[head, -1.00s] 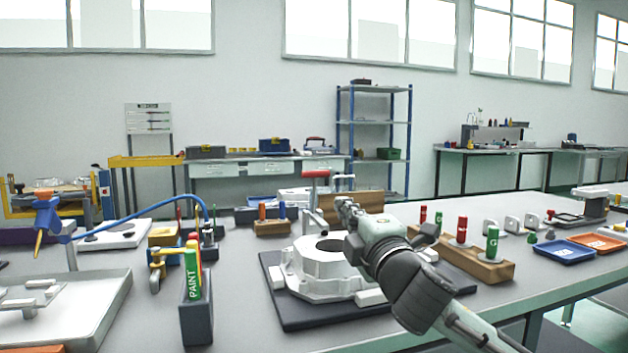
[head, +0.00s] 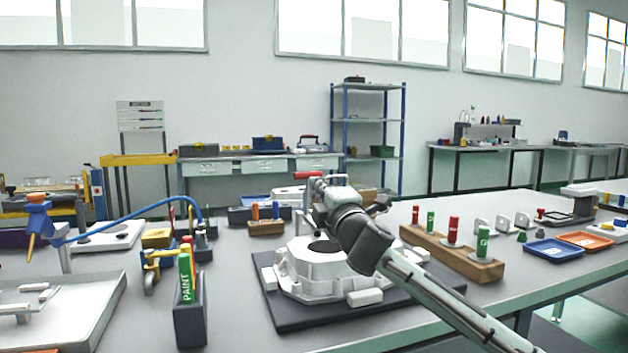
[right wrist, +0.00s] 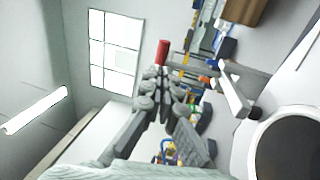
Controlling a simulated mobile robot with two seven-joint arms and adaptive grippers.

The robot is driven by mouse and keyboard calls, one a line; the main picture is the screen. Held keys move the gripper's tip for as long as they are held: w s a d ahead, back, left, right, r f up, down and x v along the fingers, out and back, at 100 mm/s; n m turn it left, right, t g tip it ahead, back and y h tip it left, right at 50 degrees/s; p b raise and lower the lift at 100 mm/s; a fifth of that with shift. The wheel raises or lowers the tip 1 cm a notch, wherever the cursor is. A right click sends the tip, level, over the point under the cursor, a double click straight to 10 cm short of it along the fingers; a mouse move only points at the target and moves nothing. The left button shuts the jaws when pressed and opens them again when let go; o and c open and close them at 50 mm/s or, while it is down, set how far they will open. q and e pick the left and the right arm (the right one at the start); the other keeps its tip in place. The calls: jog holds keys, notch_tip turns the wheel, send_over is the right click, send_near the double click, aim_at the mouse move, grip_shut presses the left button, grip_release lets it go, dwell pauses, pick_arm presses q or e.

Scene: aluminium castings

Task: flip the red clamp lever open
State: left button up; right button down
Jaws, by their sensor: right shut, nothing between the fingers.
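The red clamp lever (head: 304,175) stands up at the rear left of the white casting (head: 318,274), which lies on a dark plate (head: 272,312). Its red grip also shows in the right wrist view (right wrist: 162,52), just past my fingertips. My right gripper (head: 318,184) is shut and empty, at the lever just below and right of the red grip. I cannot tell whether the fingers touch it. The gripper partly hides the lever's stem in the head view. My left gripper is not in view.
A wooden block with red and green gauges (head: 452,250) stands right of the casting. A dark holder with a green paint marker (head: 187,272) stands at the front left. A metal tray (head: 98,318) is at far left. The bench between holder and plate is clear.

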aim_at(309, 176)
jog(key=shift+x, duration=1.1)
jog(key=shift+w, duration=0.25)
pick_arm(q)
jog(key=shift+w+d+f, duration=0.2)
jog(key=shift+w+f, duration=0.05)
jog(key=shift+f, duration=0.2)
pick_arm(e)
jog(key=shift+a+r, duration=0.1)
jog(key=shift+w+a, duration=0.1)
